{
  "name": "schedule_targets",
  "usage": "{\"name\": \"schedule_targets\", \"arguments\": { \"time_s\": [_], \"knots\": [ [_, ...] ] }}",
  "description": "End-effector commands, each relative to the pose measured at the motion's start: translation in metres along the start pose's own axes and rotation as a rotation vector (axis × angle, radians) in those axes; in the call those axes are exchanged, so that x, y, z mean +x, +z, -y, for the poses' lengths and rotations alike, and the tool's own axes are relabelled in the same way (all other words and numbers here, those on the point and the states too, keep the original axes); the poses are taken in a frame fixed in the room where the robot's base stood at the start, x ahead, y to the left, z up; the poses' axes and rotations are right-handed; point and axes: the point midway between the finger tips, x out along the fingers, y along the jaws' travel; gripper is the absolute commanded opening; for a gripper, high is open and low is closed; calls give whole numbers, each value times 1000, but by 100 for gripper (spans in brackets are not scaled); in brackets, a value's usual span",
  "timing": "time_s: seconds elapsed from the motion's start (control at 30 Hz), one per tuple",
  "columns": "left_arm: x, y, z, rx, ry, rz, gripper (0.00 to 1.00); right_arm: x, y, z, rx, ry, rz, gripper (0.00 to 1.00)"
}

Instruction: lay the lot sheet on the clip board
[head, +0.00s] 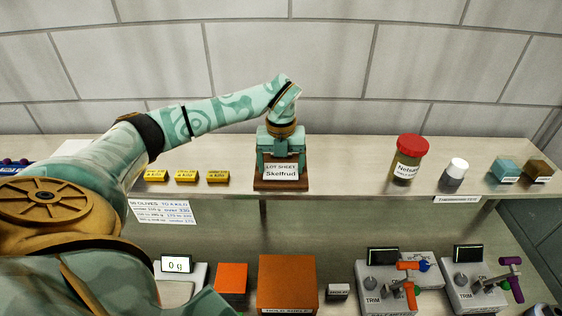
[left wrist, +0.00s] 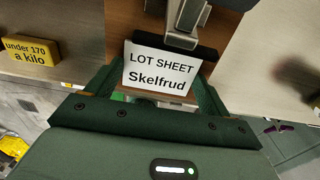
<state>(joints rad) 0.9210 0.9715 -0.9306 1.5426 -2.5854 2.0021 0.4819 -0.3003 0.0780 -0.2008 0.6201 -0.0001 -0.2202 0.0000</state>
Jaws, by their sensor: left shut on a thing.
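The lot sheet (head: 281,171) is a small white card reading "LOT SHEET Skelfrud". My left gripper (head: 280,164) is shut on it, with one finger at each side edge. The sheet (left wrist: 158,72) also shows between the fingers in the left wrist view. The brown clip board (head: 281,186) is on the shelf directly behind and under the sheet. In the left wrist view the board (left wrist: 147,20) shows with its metal clip (left wrist: 186,28) close to the sheet's top edge. I cannot tell whether the sheet touches the board. My right gripper is not in view.
Several yellow blocks (head: 186,176) are left of the board. A red-lidded jar (head: 408,160), a white-capped bottle (head: 454,175) and two small cubes (head: 506,170) are to the right. Shelf between board and jar is clear. Scale (head: 178,266), boxes (head: 288,283) and control units (head: 400,285) are below.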

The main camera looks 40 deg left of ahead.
Motion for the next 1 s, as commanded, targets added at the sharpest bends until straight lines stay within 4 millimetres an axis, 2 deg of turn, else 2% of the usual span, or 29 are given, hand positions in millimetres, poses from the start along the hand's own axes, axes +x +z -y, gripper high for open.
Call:
{"name": "schedule_targets", "arguments": {
  "time_s": [0.27,0.63,0.67,0.7,0.73,1.0],
  "knots": [
    [2,0,0,0,-1,1,56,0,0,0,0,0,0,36],
    [16,-1,0,2,3,-3,56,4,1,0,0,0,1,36],
    [17,-2,0,2,4,-4,84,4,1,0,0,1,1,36],
    [17,-2,0,2,5,-6,95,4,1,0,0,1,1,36],
    [18,-3,0,2,6,-7,100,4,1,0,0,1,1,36],
    [19,-3,-1,-1,8,-11,100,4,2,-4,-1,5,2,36]
  ]
}}
